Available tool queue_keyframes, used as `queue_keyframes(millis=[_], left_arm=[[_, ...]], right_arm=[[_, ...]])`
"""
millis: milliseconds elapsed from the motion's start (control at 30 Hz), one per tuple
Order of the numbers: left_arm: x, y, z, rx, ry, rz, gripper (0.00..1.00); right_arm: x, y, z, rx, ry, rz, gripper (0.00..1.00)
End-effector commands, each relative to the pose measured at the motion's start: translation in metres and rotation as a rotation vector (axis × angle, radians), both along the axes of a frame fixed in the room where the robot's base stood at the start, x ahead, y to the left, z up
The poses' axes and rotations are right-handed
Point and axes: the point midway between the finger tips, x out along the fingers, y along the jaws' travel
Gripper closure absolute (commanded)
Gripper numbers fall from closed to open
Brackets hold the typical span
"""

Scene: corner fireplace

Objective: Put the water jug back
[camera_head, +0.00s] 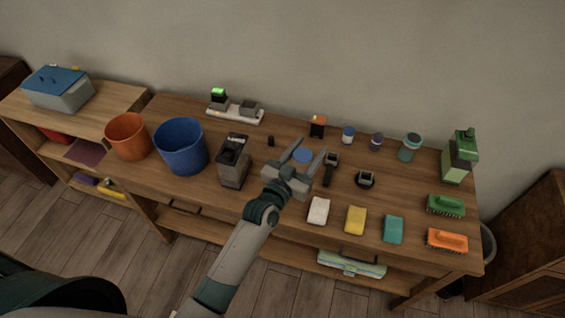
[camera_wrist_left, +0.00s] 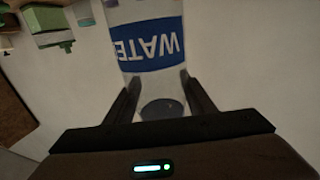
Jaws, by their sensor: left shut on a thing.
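The water jug (camera_wrist_left: 150,45) is a pale, see-through container with a blue label reading "WATE", upside down in the left wrist view. My left gripper (camera_wrist_left: 160,88) has its fingers on either side of the jug, shut on it. A dark round part of the jug shows between the fingers. In the head view, my left gripper (camera_head: 307,150) is over the middle of the workbench (camera_head: 285,218). A blue round patch shows between its fingers there; the rest of the jug is hard to make out. My right gripper is not in view.
A blue bucket (camera_head: 181,147) and an orange pot (camera_head: 128,137) stand at the left. A grey machine (camera_head: 234,162) is left of my gripper. White (camera_head: 318,211), yellow (camera_head: 356,220) and teal (camera_head: 393,229) blocks line the front. A green jug (camera_head: 459,157) stands at right.

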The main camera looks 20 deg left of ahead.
Motion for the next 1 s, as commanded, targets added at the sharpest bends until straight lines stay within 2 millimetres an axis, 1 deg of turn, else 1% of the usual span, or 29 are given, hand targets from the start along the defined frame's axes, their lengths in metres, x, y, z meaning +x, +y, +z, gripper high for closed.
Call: queue_keyframes(millis=[33, 200, 500, 600, 700, 833, 1000], left_arm=[[0.004, 0.007, -0.011, 0.002, -0.003, 0.001, 0.93], [0.017, 0.031, -0.028, 0.003, -0.003, 0.001, 0.93], [0.038, 0.069, -0.052, 0.002, -0.003, 0.001, 0.93], [0.042, 0.077, -0.056, 0.002, -0.002, 0.000, 0.93], [0.045, 0.082, -0.058, 0.002, -0.002, 0.000, 0.93], [0.046, 0.084, -0.057, 0.001, -0.001, 0.000, 0.93], [0.046, 0.084, -0.056, 0.000, -0.001, 0.000, 0.93]], right_arm=[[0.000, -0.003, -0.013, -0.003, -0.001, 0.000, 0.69], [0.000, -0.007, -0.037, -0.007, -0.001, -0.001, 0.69], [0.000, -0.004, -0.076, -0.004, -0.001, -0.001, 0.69], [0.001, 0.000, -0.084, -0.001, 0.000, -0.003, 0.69], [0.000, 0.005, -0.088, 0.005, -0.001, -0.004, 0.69], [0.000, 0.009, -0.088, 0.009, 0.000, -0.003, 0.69], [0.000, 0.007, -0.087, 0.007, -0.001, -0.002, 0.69]])
